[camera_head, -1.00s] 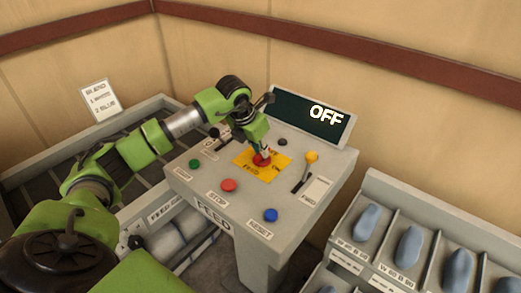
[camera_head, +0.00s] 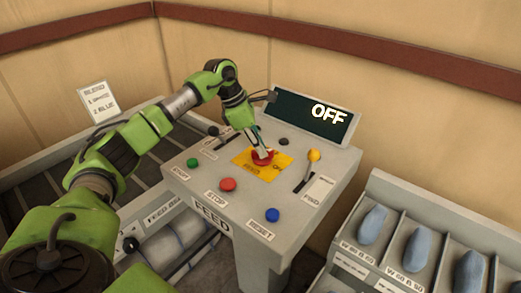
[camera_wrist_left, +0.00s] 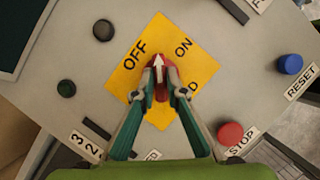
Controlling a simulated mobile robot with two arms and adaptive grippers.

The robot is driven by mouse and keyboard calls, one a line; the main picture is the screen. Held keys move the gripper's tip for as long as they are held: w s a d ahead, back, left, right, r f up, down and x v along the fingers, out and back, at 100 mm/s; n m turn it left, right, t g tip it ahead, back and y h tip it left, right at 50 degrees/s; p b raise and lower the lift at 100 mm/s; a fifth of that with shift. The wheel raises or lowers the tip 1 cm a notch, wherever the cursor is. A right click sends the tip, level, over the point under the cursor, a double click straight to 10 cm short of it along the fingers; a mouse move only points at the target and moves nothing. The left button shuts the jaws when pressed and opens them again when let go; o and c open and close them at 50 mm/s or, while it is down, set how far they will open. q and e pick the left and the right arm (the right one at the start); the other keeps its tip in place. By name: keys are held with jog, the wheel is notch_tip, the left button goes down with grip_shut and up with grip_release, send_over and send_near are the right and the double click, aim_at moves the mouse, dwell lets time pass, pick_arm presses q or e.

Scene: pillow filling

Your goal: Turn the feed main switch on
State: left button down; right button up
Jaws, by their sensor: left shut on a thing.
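The feed main switch is a red knob (camera_head: 263,160) on a yellow plate (camera_head: 250,174) on the grey feed panel. In the left wrist view the knob (camera_wrist_left: 160,72) carries a white arrow pointing up, between the printed OFF and ON. My left gripper (camera_head: 264,151) reaches down onto the panel. Its two fingers are shut on the red knob, one on either side, and partly hide it. The display (camera_head: 300,118) behind the panel reads OFF. My right gripper is not in view.
A bin rack (camera_head: 377,182) with blue-grey pieces stands at the right. A conveyor (camera_head: 30,200) lies at the left.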

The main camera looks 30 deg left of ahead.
pick_arm(q)
jog(key=m, duration=0.2)
jog(key=m+g, duration=0.1)
jog(key=m, duration=0.1)
jog(key=shift+w+g+h, duration=0.2)
jog(key=shift+g+h, duration=0.1)
jog(key=shift+h, duration=0.1)
jog(key=shift+m+g+b, duration=0.45)
jog(key=shift+m+g, duration=0.25)
jog(key=shift+m, duration=1.5)
jog(key=c, duration=2)
grip_release()
jog(key=shift+c, duration=0.2)
jog(key=v, duration=1.2)
